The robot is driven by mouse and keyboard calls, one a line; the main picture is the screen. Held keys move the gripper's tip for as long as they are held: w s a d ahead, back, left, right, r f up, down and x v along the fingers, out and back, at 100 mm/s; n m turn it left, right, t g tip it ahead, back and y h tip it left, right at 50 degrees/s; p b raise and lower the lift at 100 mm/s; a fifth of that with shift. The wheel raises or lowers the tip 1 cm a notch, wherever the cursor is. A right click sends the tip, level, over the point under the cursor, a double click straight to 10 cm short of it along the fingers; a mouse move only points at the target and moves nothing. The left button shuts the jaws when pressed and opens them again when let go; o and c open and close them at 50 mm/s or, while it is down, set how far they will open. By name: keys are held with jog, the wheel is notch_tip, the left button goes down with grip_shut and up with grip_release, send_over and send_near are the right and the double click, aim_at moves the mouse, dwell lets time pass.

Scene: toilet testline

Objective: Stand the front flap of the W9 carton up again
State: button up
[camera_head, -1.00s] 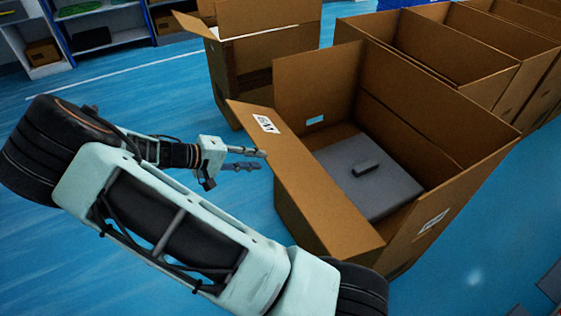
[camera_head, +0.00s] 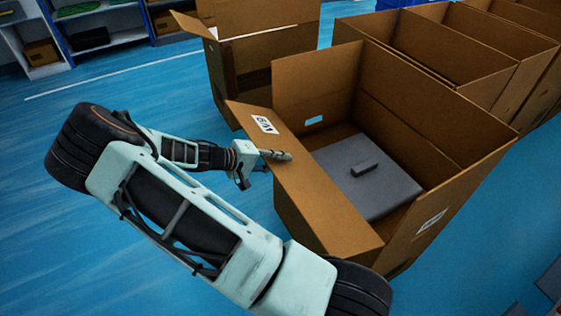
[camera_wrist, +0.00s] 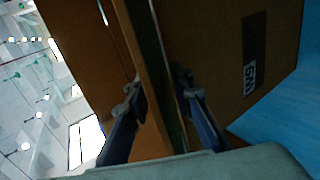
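The W9 carton (camera_head: 440,235) stands open on the floor, with a grey slab-like item (camera_head: 355,185) inside. Its front flap (camera_head: 310,185) leans outward toward my arm and bears a white label. My gripper (camera_head: 275,158) is at the flap's outer edge. In the wrist view the two fingers (camera_wrist: 158,95) are well apart, on either side of a brown cardboard edge. They look open around the flap; firm contact is not visible.
Another open carton (camera_head: 265,50) stands behind, and a row of empty cartons (camera_head: 440,45) stands at the back right. Shelves (camera_head: 100,25) line the back left. Blue floor left of the carton is free.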

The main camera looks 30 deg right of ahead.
grip_shut()
jog(key=shift+r, duration=0.1)
